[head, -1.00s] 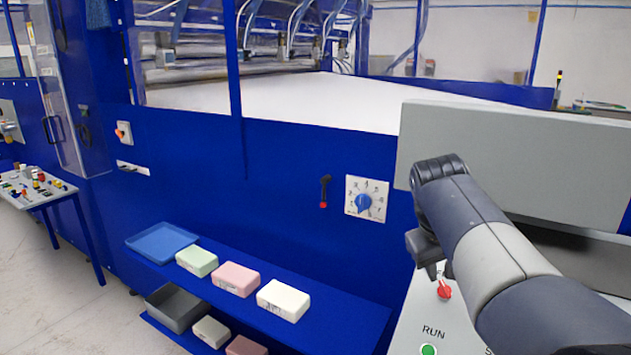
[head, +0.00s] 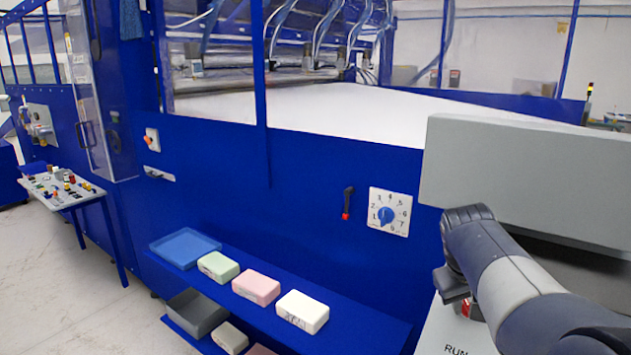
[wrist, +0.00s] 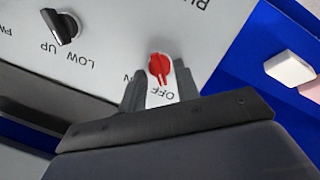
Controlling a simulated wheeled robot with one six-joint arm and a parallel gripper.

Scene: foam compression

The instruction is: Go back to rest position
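My gripper (head: 452,285) is at the right in the head view, low over a light grey control panel (head: 446,335). A red rotary knob (head: 465,308) on that panel shows beside the gripper, partly covered by my arm. In the wrist view my gripper (wrist: 158,82) has its two dark fingers apart, with nothing held. The red knob (wrist: 159,65) shows in the gap between the fingertips, its handle towards the word OFF. I cannot tell whether a finger touches it.
A black LOW/UP switch (wrist: 62,27) is on the same panel. A grey box (head: 520,180) stands behind my arm. A blue shelf (head: 365,325) holds a blue tray (head: 184,248) and green, pink and white foam blocks (head: 302,311). A numbered dial (head: 389,212) is on the blue wall.

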